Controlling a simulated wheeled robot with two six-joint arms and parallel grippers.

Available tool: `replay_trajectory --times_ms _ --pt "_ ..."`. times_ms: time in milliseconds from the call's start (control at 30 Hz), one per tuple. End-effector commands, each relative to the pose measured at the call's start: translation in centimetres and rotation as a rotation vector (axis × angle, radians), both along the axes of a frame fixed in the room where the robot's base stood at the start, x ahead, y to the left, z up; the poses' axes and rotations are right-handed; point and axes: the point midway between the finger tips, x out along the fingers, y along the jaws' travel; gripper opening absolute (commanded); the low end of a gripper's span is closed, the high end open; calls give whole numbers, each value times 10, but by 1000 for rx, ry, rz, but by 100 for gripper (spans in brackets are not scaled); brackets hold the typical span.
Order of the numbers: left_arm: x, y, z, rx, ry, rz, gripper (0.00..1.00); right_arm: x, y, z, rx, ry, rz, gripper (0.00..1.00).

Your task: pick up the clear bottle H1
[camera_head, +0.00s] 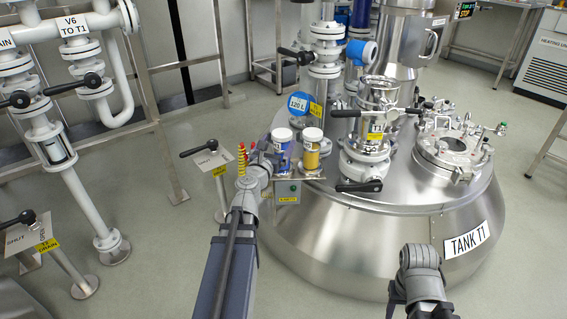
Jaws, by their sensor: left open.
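Two small capped bottles stand side by side on a small shelf (300,175) at the near left edge of the tank. The left bottle (283,140) has a white cap and blue on its body. The right bottle (312,150) has a white cap and a yellow body or label. No H1 marking is readable, so I cannot tell which is the clear bottle H1. My left gripper (267,158) is open just left of the blue bottle, close to it; contact cannot be told. My right arm shows at the lower right, but its gripper is not visible.
The steel tank T1 (400,240) fills the middle, with valves and pipes on top. A valve column (368,140) stands right of the bottles. A valve handle with a sign (210,158) and white pipes (75,190) stand at left. Floor is clear between them.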

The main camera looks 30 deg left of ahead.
Motion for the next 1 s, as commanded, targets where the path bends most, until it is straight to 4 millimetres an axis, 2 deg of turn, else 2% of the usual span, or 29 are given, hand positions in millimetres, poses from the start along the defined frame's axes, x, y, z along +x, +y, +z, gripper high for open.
replay_trajectory --times_ms 200,500,667,767,1000 --pt "0 3 0 -14 -5 9 100 0 0 0 0 0 0 50" --pt "26 9 0 -13 -5 8 100 0 0 0 0 0 0 50" --pt "27 8 1 -13 -5 8 100 0 0 0 0 0 0 50" --pt "36 9 1 -13 -5 7 100 0 0 0 0 0 0 50" --pt "71 16 1 -13 -5 8 100 0 0 1 0 0 0 50"
